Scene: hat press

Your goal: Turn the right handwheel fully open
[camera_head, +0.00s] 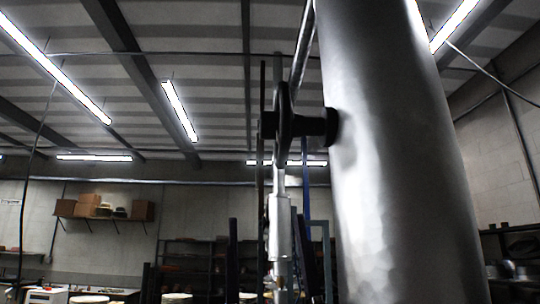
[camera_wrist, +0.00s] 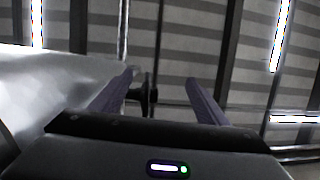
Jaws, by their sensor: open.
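One black handwheel (camera_head: 283,124) shows nearly edge-on in the head view. Its dark hub joins the left side of a large, pale metal cylinder (camera_head: 390,170). In the wrist view the dark handwheel (camera_wrist: 146,95) is small, between the fingers in the picture and closer to the left one. It appears beyond the fingertips, with no contact visible. My gripper (camera_wrist: 159,77) is open and empty, its two purple-grey fingers spread apart. I cannot make out my gripper surely in the head view. The wheel's face and how far it is turned cannot be told.
The metal cylinder (camera_wrist: 60,85) fills the left of the wrist view, close to the left finger. A silver upright part (camera_head: 279,228) stands below the wheel in the head view. Shelves with boxes (camera_head: 98,208) are far back. Space left of the wheel looks clear.

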